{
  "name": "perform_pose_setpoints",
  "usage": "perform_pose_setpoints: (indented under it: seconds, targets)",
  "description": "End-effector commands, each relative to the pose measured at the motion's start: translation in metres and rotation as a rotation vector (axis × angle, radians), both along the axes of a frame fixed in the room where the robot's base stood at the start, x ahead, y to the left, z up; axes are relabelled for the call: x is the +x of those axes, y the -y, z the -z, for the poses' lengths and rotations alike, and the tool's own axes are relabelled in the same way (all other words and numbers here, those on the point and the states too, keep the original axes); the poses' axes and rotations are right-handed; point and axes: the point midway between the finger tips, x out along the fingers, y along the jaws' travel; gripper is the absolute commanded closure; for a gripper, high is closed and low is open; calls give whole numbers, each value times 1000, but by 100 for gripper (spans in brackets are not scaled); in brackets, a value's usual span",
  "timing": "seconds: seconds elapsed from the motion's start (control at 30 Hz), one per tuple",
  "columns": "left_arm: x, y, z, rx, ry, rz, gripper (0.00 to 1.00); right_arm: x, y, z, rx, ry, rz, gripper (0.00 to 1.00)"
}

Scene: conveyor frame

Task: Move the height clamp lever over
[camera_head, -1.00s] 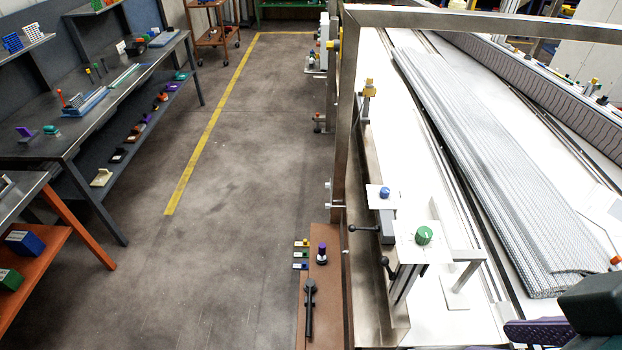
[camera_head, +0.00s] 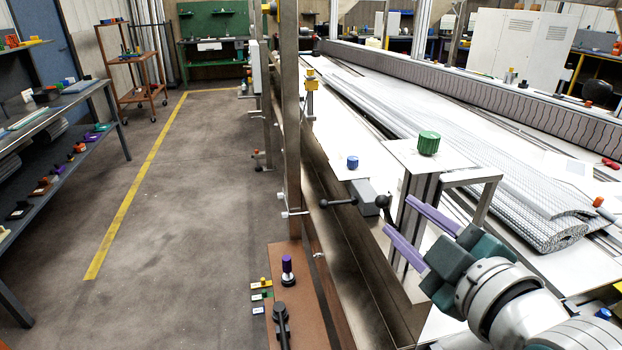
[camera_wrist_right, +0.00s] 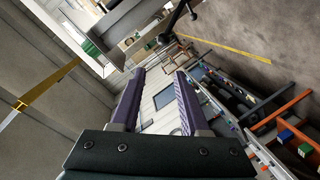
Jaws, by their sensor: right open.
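A black ball-ended lever (camera_head: 384,205) sticks out from the upright post under the plate with the green knob (camera_head: 429,143). A second black ball-ended lever (camera_head: 338,203) is on the rail block left of it, below the blue knob (camera_head: 352,162). I cannot tell by name which one is the height clamp lever. My right gripper (camera_head: 398,214) is open and empty, its two purple fingers pointing left at the post, close to the first lever. In the right wrist view a dark lever (camera_wrist_right: 177,16) shows beyond the open fingers (camera_wrist_right: 160,73). My left gripper is not in view.
The metal frame post (camera_head: 291,130) stands left of the levers. A brown shelf (camera_head: 301,310) below holds a purple-topped knob (camera_head: 287,270) and a black handle (camera_head: 281,322). A grey ribbed roll (camera_head: 470,160) lies on the conveyor behind. The floor at left is clear.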

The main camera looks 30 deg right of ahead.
Motion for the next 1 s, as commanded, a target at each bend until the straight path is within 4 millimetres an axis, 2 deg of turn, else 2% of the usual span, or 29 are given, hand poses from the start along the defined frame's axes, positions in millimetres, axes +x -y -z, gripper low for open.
perform_pose_setpoints:
  seconds: [0.03,0.17,0.33,0.47,0.97,1.0]
  targets:
    - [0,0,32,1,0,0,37,1,4,30,-38,38,10,55]
    - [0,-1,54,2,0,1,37,2,12,43,-122,117,29,55]
    - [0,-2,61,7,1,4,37,3,15,44,-168,159,41,55]
    - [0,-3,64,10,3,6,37,11,18,43,-170,163,42,55]
    - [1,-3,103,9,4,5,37,81,34,45,-168,164,41,55]
    - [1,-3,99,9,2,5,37,80,34,42,-167,160,42,58]
